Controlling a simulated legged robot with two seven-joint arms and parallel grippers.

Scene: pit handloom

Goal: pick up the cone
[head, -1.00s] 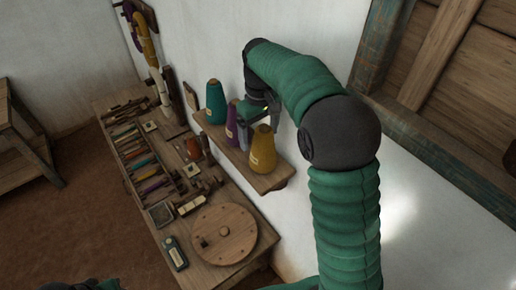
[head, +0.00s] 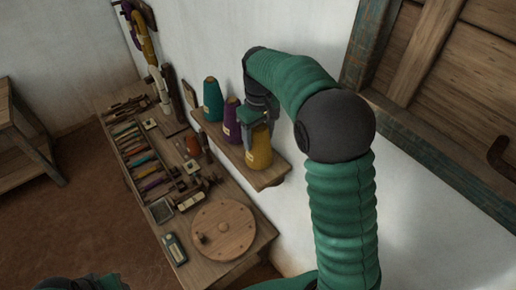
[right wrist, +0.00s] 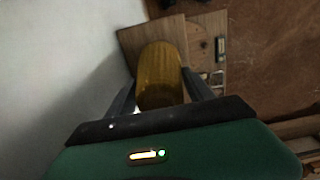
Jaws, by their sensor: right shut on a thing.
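The yellow cone (head: 261,152) stands upright at the near end of a small wooden wall shelf (head: 266,182), with a pale label on its side. My right gripper (head: 252,128) is at its upper part, coming from above and behind. In the right wrist view the cone (right wrist: 160,75) sits between the two fingers, which are shut on it. A purple cone (head: 232,120) and a teal cone (head: 213,101) stand farther along the same shelf, apart from the yellow one. My left gripper is out of view; only a dark and green piece of my left arm shows at the bottom edge.
Below the shelf is a workbench (head: 222,259) with a round wooden disc (head: 222,228), many small tools and a small dark device (head: 174,249). The white wall is close behind the shelf. A wooden stand (head: 22,145) is at the far left, with bare floor between.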

